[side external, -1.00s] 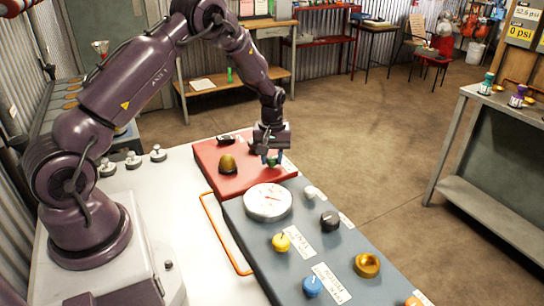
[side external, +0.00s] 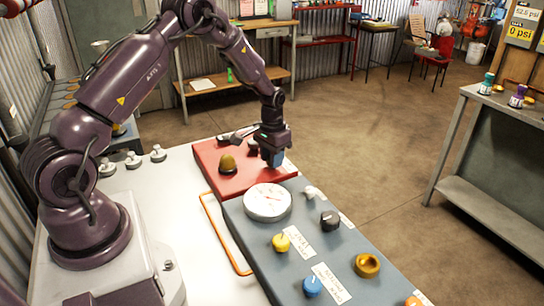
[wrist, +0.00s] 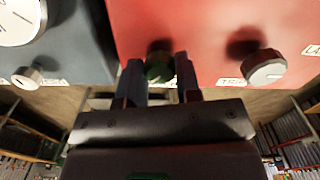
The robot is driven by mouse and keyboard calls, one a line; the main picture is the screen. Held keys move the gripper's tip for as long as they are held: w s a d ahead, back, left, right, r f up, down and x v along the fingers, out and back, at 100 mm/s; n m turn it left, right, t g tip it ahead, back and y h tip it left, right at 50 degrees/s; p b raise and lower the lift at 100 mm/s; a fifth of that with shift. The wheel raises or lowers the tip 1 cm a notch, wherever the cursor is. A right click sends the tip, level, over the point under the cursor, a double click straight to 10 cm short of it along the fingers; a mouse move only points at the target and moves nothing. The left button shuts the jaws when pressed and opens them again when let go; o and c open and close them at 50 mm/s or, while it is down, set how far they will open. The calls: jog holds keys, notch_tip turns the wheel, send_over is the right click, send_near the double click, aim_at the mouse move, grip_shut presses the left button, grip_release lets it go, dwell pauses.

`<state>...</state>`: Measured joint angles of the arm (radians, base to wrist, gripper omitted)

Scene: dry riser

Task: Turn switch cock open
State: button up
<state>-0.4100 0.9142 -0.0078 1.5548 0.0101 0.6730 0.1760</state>
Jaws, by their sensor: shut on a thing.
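My gripper (side external: 275,160) is at the front right part of the red panel (side external: 212,155), pointing down. In the wrist view its two dark blue fingers (wrist: 160,80) stand on either side of a dark green knob (wrist: 159,68), shut on it. The knob is on the red panel near its edge, and in the side view my gripper hides it. No label on this knob is readable, so I cannot tell from the lettering whether it is the switch cock, nor its setting.
A white round gauge (side external: 267,202) and white, black, yellow, blue and gold knobs sit on the grey panel (side external: 262,265). A brass dome (side external: 228,164) stands on the red panel. A white-faced knob (wrist: 265,68) sits beside the green knob in the wrist view. A grey bench (side external: 500,190) stands apart at right.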

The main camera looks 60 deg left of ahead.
jog(key=shift+m, duration=0.5)
jog(key=o, duration=0.9)
jog(key=shift+r, duration=0.15)
notch_tip(320, 180, up, 13)
jog(key=shift+f, duration=0.1)
